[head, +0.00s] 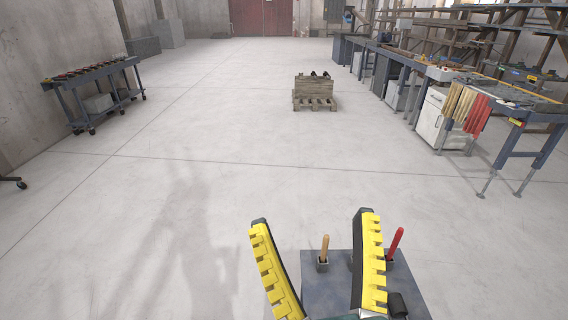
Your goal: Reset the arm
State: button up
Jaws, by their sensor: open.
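My gripper (312,222) shows at the bottom of the head view. Its two yellow-padded fingers are spread wide apart, with nothing between the tips. Behind and below the fingers is a grey-blue platform (325,285). A tool with a wooden handle (325,248) stands upright in a small holder on it, seen between the fingers. A tool with a red handle (395,243) stands tilted in another holder, just right of the right finger. The right finger hides part of the platform. Whether the fingers touch anything there cannot be told.
A wooden pallet crate (315,92) stands on the open floor ahead. A wheeled cart (100,90) is along the left wall. A long workbench (500,92) with hanging wooden and red pieces runs down the right. The concrete floor between is clear.

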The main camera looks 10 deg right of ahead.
notch_tip(320, 180, up, 27)
jog(key=p, duration=2.5)
